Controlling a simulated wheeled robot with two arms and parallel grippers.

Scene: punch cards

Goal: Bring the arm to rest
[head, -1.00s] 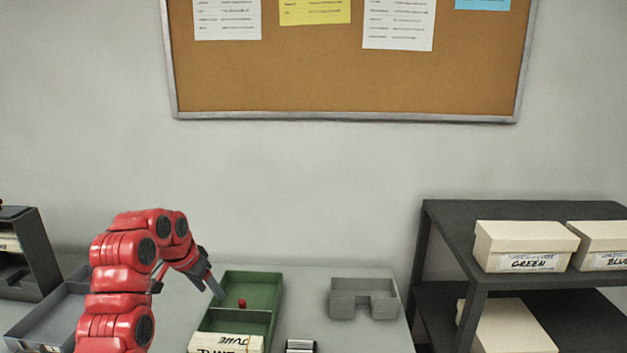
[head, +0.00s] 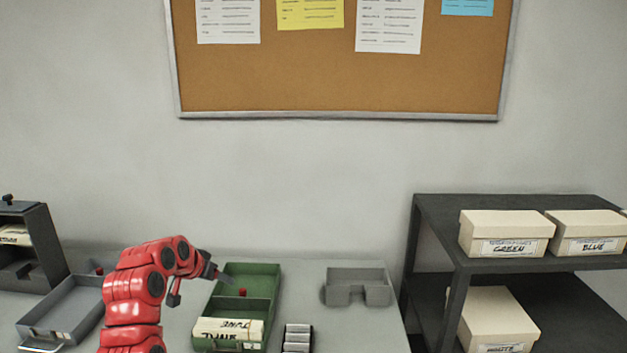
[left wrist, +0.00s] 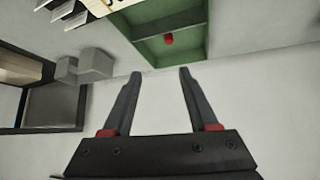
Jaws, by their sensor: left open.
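My left arm is red and comes up from the lower left in the head view. Its dark left gripper (head: 205,287) is left of the green tray (head: 276,285). The gripper also shows in the left wrist view (left wrist: 160,75), with its two fingers apart and nothing between them. The green tray has two compartments, with cream cards labelled "JUNE" (head: 228,329) in the near one and a small red object (head: 242,292) near its divider. In the left wrist view the green tray (left wrist: 190,50) lies beyond the fingertips. My right gripper is not in view.
A grey tray (head: 38,318) is on the left, beside a dark card rack (head: 40,250). A grey notched holder (head: 358,272) stands right of the green tray. A dark shelf (head: 450,235) with cream boxes is at the right. Bare tabletop (head: 345,325) lies between.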

